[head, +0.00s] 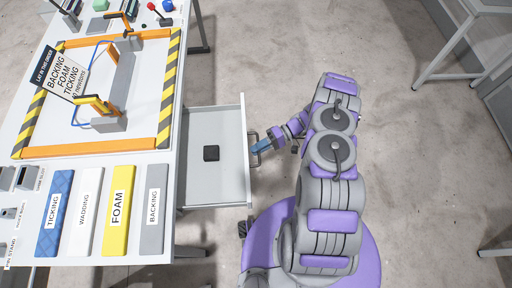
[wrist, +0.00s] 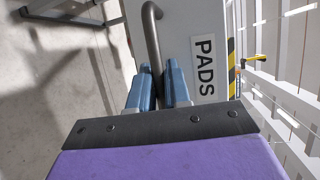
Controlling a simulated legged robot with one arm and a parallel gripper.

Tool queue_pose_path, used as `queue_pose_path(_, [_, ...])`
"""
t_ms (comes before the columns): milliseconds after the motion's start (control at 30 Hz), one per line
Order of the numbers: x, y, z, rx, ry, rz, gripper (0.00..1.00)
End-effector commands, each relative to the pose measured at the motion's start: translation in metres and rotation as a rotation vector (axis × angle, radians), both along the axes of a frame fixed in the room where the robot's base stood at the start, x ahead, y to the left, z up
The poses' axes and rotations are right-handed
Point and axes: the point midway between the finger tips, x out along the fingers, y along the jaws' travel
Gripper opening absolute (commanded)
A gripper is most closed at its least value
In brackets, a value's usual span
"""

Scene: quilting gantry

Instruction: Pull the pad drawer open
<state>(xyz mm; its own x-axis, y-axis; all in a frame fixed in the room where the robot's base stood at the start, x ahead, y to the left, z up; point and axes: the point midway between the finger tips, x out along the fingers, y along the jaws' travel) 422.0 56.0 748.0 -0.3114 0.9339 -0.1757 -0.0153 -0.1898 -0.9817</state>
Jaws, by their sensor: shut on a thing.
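The pad drawer (head: 225,172) is pulled out from the right side of the white table in the head view. A small dark square pad (head: 211,153) lies inside it. The drawer front (wrist: 180,30) shows in the wrist view with a PADS label (wrist: 204,66). A grey bar handle (wrist: 152,35) stands on the drawer front; in the head view it is at the front's right side (head: 254,150). My gripper (head: 263,146) is at the handle, its blue fingers (wrist: 160,88) shut on it. The fingers hide part of the handle.
The table (head: 120,245) holds blue, white, yellow and grey labelled slabs and an orange frame (head: 95,150) with striped edges. A table leg (head: 190,251) stands below the drawer. The concrete floor (head: 415,190) to the right is clear near my body.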

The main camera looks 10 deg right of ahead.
Motion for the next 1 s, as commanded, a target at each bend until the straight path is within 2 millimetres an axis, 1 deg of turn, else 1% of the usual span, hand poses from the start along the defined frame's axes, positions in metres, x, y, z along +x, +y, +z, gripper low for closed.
queue_pose_path(33, [-0.001,0.000,-0.003,-0.007,0.001,0.002,0.00])
queue_pose_path(267, [-0.001,-0.001,-0.003,-0.005,0.001,0.002,0.00])
queue_pose_path(300, [-0.001,-0.001,-0.003,-0.004,0.001,0.002,0.18])
queue_pose_path(500, [-0.001,-0.002,-0.002,-0.001,0.000,0.000,0.37])
queue_pose_path(833, [0.000,-0.004,0.000,0.001,-0.002,-0.001,0.38])
queue_pose_path(1000, [0.008,-0.015,0.003,-0.001,-0.006,0.001,0.38])
